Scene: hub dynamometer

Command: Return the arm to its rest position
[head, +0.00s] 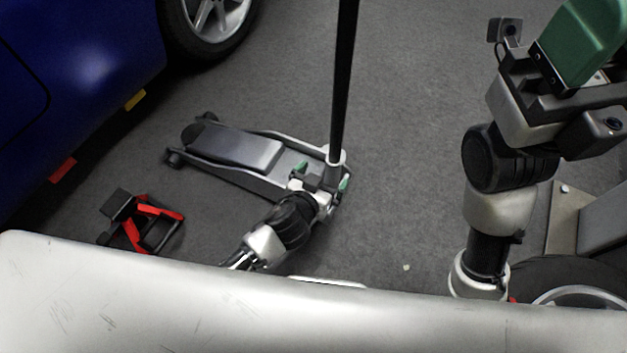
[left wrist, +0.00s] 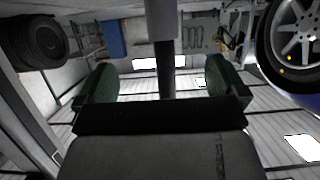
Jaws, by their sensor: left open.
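My left gripper (head: 321,178) is at the handle end of the floor jack in the head view, its green fingers spread apart. The grey floor jack (head: 240,150) lies on the floor with its black handle (head: 343,80) rising out of the top of the picture. In the left wrist view the fingers (left wrist: 160,80) stand wide open, and a dark upright pole shows between them with room on both sides. I cannot tell if they touch it. My right arm stands at the right, with its green gripper part (head: 588,40) cut off by the picture edge.
A blue car (head: 75,75) with a wheel (head: 212,22) stands at upper left. A red and black stand (head: 142,222) is on the floor left of the jack. A tyre (head: 570,278) lies at lower right. The grey floor between the handle and my right arm is clear.

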